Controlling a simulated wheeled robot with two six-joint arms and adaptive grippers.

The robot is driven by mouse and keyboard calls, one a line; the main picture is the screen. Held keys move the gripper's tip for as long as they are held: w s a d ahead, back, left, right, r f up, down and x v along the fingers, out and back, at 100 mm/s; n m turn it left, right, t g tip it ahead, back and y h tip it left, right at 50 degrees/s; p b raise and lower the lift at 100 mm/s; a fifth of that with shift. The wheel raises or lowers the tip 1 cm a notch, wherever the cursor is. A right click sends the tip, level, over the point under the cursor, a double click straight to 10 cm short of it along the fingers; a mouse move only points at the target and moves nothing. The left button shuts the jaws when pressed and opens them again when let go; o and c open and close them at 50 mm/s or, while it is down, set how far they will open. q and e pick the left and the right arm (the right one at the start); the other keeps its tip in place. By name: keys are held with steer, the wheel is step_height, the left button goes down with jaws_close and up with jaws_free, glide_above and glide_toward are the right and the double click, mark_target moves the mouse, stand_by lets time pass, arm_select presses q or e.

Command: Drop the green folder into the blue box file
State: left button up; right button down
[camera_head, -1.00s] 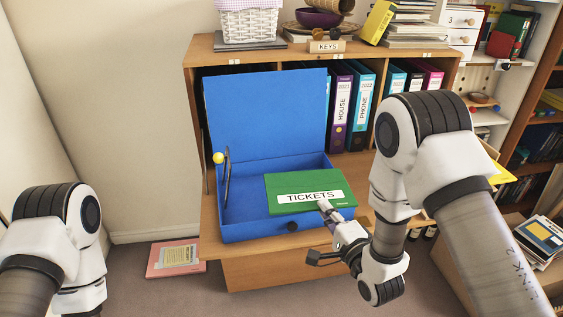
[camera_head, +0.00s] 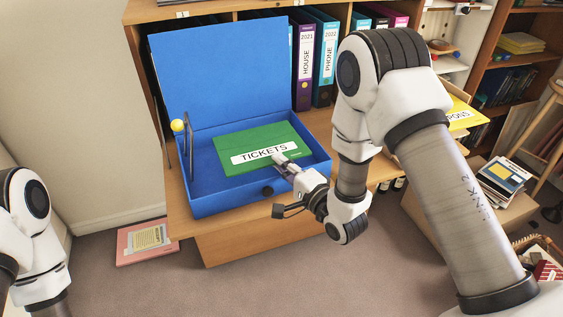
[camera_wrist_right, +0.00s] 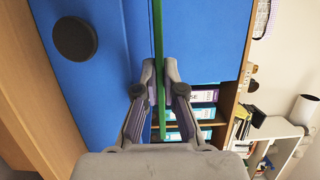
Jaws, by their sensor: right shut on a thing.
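The blue box file (camera_head: 225,199) stands open on the wooden cabinet's ledge, its lid (camera_head: 222,78) raised at the back. The green folder (camera_head: 237,141), labelled TICKETS, is over the box's open tray, roughly level and within its outline in the head view. I cannot tell how high it is above the tray floor. My right gripper (camera_head: 280,157) is shut on the folder's front right edge. In the right wrist view the folder (camera_wrist_right: 158,40) is a thin green strip edge-on between the fingertips (camera_wrist_right: 160,75), with the blue box behind. Only my left arm shows, not its gripper.
Upright binders (camera_head: 305,65) fill the shelf behind and right. A pink folder (camera_head: 147,241) lies on the floor at the left. A yellow folder (camera_head: 462,113) is at the right.

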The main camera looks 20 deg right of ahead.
steer(key=shift+w, duration=0.75)
stand_by(0.9)
steer(key=c, duration=1.3)
jaws_free()
steer(key=shift+s+a, duration=0.1)
steer(key=shift+f, duration=0.15)
